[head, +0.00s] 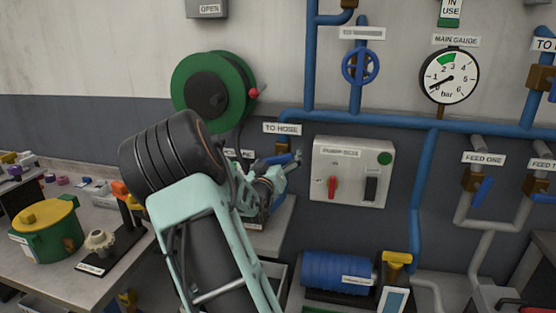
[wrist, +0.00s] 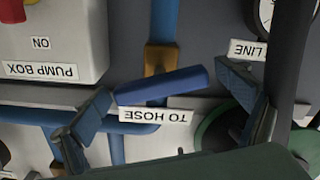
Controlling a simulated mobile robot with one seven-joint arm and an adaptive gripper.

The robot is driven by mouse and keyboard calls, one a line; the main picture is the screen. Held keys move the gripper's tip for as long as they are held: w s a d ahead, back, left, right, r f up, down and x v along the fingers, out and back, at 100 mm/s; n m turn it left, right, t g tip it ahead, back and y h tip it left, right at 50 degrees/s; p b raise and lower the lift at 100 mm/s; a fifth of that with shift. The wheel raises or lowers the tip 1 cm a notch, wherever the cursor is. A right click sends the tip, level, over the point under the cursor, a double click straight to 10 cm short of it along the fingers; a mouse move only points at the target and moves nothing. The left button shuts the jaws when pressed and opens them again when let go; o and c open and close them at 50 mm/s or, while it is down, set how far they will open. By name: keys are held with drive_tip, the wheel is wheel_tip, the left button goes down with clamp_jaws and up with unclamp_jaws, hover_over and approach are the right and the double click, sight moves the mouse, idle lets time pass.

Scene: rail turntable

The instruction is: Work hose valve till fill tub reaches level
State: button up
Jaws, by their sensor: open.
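The hose valve has a blue lever (wrist: 160,85) on a brass body (wrist: 160,57), beside a TO HOSE label (wrist: 155,116). The wrist picture is upside down. My gripper (wrist: 170,100) is open, with one finger on each side of the lever and visible gaps between. In the head view my gripper (head: 284,172) is at the valve, below the TO HOSE label (head: 282,128), and my arm hides part of that area. I cannot make out the fill tub or its level in either view.
A green hose reel (head: 190,78) hangs on the wall behind my arm. Right of the valve is the pump box (head: 350,145). The main gauge (head: 448,76) needle points low left. Blue pipes (head: 460,126) cross the wall. A green pot (head: 50,240) stands on the left bench.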

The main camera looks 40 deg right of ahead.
drive_tip(key=c, duration=1.2)
drive_tip(key=shift+o, duration=0.2)
drive_tip(key=shift+f+m+b, duration=0.2)
drive_tip(key=shift+m+b, duration=0.1)
drive_tip(key=shift+b, duration=0.5)
drive_tip(key=shift+f+m+b, duration=0.1)
drive_tip(key=shift+m+b, duration=0.5)
drive_tip(key=shift+b, duration=0.55)
drive_tip(key=shift+m+b, duration=0.6)
drive_tip(key=shift+b, duration=0.35)
drive_tip(key=shift+r+m+b, duration=0.25)
drive_tip(key=shift+m+b, duration=0.25)
drive_tip(key=shift+b, duration=0.05)
drive_tip(key=o, duration=1.2)
drive_tip(key=shift+c, duration=0.2)
